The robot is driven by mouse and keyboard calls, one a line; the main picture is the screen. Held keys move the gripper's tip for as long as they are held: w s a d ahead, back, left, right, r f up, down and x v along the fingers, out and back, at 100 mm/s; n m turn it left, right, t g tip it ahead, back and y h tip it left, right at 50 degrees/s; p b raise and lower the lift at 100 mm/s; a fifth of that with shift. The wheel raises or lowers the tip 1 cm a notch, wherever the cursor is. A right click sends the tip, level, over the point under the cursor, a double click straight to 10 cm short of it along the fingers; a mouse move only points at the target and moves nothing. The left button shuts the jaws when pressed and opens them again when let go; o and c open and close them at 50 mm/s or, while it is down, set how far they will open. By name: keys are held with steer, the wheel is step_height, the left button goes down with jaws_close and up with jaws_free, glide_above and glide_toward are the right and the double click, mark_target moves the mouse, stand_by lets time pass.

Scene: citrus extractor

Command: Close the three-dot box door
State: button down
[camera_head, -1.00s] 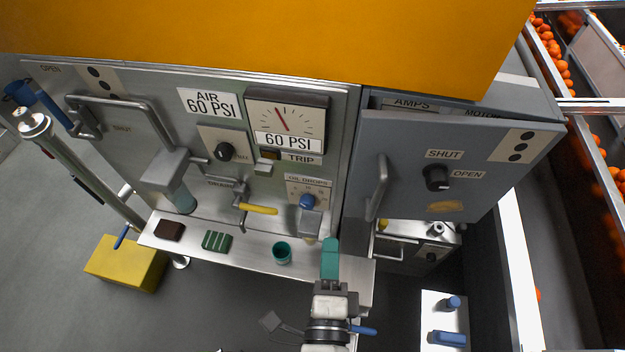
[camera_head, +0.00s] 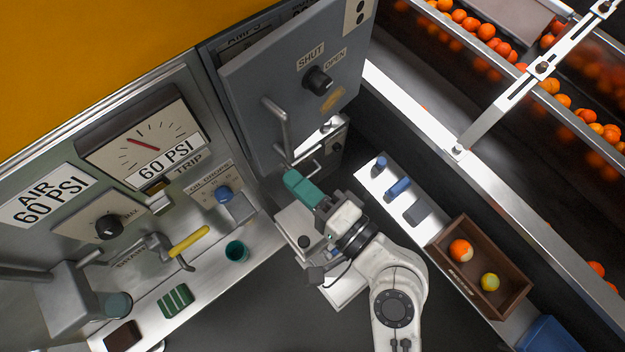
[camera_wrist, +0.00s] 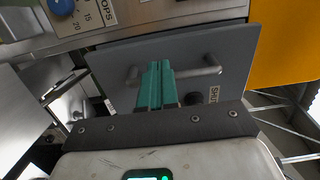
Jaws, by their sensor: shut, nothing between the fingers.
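The three-dot box door (camera_head: 262,78) is a grey panel with a dotted label (camera_head: 357,14) at its upper right corner, a black SHUT/OPEN knob (camera_head: 318,80) and a bar handle (camera_head: 280,128). It stands ajar, with part of the box front showing behind its top edge. My gripper (camera_head: 291,178) has teal fingers, shut and empty, just below the handle in the head view. In the wrist view, the fingers (camera_wrist: 157,68) overlap the middle of the handle (camera_wrist: 203,71) in front of the door (camera_wrist: 225,45); I cannot tell whether they touch.
The air panel with its gauge (camera_head: 145,135) and yellow lever (camera_head: 189,242) is to the left. A shelf below holds a green cup (camera_head: 237,251) and a green ribbed block (camera_head: 175,301). A brown crate (camera_head: 462,285) with fruit stands right. A conveyor with oranges runs behind.

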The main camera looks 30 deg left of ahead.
mark_target(253, 144)
steer(key=p+x, duration=0.2)
steer(key=x, duration=0.6)
steer(key=shift+w, duration=0.1)
steer(key=x, duration=0.3)
steer(key=shift+a, duration=0.35)
